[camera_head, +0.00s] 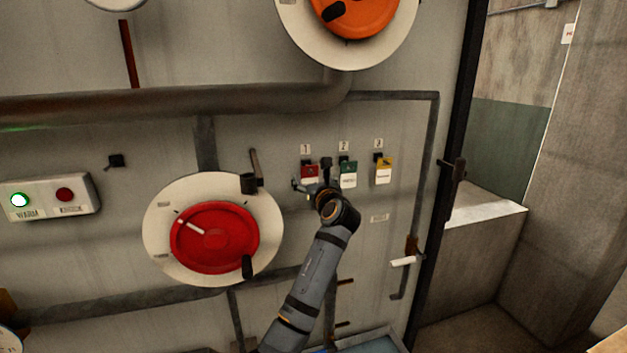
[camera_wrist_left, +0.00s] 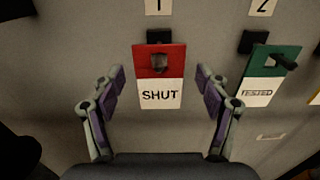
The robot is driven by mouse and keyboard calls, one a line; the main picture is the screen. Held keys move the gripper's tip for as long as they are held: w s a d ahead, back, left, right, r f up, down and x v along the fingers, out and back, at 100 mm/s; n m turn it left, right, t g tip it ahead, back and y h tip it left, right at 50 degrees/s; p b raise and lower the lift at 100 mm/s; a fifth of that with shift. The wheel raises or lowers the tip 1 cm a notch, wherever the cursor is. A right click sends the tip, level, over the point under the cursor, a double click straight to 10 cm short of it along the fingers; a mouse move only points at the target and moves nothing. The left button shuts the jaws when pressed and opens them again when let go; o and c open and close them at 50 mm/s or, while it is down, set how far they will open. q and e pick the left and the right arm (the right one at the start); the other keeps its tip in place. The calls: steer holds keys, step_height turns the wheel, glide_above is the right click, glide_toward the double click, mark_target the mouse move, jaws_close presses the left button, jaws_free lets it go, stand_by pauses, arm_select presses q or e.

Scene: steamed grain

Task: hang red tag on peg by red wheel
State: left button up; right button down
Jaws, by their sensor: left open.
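The red tag (camera_head: 309,171) hangs on the panel under the label 1. In the left wrist view the red tag (camera_wrist_left: 174,58) has a white lower half reading SHUT and hangs from a black holder (camera_wrist_left: 159,36). My left gripper (camera_head: 312,182) is in front of it; in the left wrist view its open fingers (camera_wrist_left: 159,78) stand on either side of the tag, apart from it. The red wheel (camera_head: 215,237) sits on a round white plate to the left. A small black peg (camera_head: 116,160) is up and left of the wheel. My right gripper is not in view.
A green tag (camera_head: 348,174) and a yellow tag (camera_head: 384,170) hang to the right of the red one. A black bracket with a lever (camera_head: 249,184) is at the wheel plate's upper right. A button box (camera_head: 48,197) is far left. A thick pipe (camera_head: 180,101) runs above.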

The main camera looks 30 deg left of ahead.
mark_target(310, 175)
arm_select(q)
steer(key=shift+c, duration=0.5)
steer(key=c, duration=1)
steer(key=o, duration=1.1)
steer(key=shift+c, duration=0.2)
steer(key=c, duration=1.2)
steer(key=shift+r+p, duration=0.2)
steer(key=shift+p, duration=0.6)
steer(key=shift+p+v, duration=1.15)
steer(key=shift+v, duration=0.6)
